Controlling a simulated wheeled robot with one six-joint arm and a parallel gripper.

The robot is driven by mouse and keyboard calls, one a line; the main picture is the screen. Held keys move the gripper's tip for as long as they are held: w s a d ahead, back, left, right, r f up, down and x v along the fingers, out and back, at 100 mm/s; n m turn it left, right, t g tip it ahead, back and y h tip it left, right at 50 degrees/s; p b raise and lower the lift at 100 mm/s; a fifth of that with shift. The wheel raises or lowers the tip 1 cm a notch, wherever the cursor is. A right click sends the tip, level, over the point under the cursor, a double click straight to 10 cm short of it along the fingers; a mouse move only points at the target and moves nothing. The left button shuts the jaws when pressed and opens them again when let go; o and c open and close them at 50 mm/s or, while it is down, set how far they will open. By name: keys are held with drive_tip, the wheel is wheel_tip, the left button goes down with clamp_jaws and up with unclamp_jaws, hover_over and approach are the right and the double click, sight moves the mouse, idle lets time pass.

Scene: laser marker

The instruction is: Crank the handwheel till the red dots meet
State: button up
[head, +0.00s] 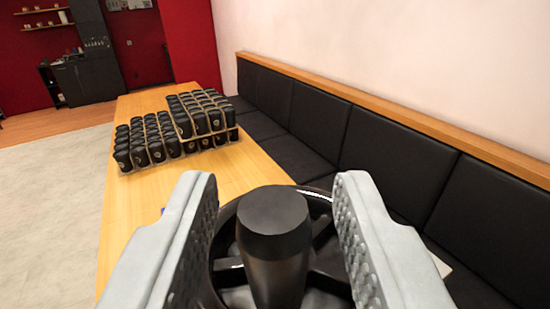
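The black handwheel (318,207) is in the lower middle of the head view, partly hidden behind my fingers. Its dark crank knob (274,230) stands up toward the camera between my two fingers. My gripper (274,195) is open around the knob, with a visible gap on each side. The left finger covers part of the wheel's left rim, and the right finger covers part of its right side. No red dots show in this view.
A long wooden table (130,215) runs away from me. Several black cups or bottles stand in racks (180,130) on it. A black padded bench (375,150) lines the pale wall on the right. Open floor (50,200) lies to the left.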

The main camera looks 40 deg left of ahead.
drive_tip(key=shift+w+a, duration=0.15)
clamp_jaws()
drive_tip(key=shift+w, duration=0.1)
drive_tip(key=n+g+y, duration=0.2)
drive_tip(key=g, duration=0.1)
drive_tip(key=n+g+y, duration=0.1)
drive_tip(key=shift+w+d+n+g, duration=0.3)
drive_tip(key=shift+w+d, duration=0.05)
drive_tip(key=shift+d, duration=0.05)
drive_tip(key=shift+w+d+n+g+y, duration=0.15)
drive_tip(key=shift+n+g+y, duration=0.35)
drive_tip(key=shift+n+g, duration=0.55)
drive_tip(key=shift+w+d+n+g+y, duration=0.15)
drive_tip(key=shift+n+g+y, duration=0.45)
drive_tip(key=shift+g, duration=0.85)
drive_tip(key=shift+a+n+g, duration=0.1)
drive_tip(key=shift+n+g, duration=0.15)
drive_tip(key=shift+g, duration=0.05)
